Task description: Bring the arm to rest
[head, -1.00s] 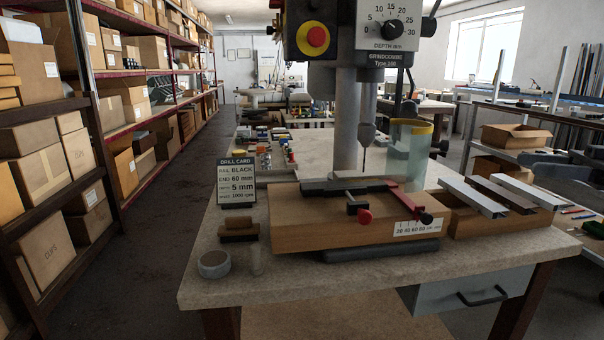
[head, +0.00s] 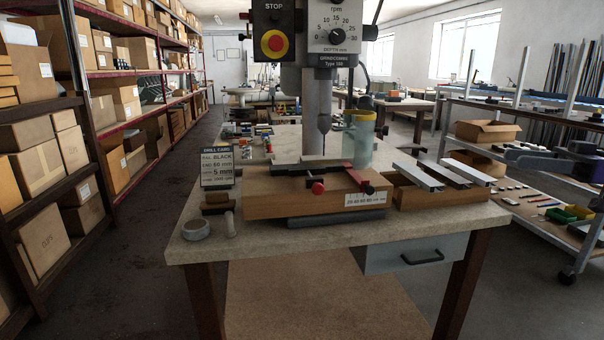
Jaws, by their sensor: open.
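A dark grey arm part, which I take to be my arm, reaches in from the right edge in the head view, with my gripper (head: 534,154) at its left end. The gripper is small and dark here; it is open, with nothing seen in it. It is well to the right of the drill press (head: 318,95) and clear of the workbench (head: 290,240). A wooden block (head: 300,198) with a red-handled clamp (head: 345,178) sits under the drill.
A drill card (head: 217,167), a tape roll (head: 196,228) and a small cylinder (head: 230,224) stand at the bench's left. Box-filled shelves (head: 100,100) line the left aisle. A wheeled rack (head: 560,225) stands at the right. The aisle floor (head: 120,270) is clear.

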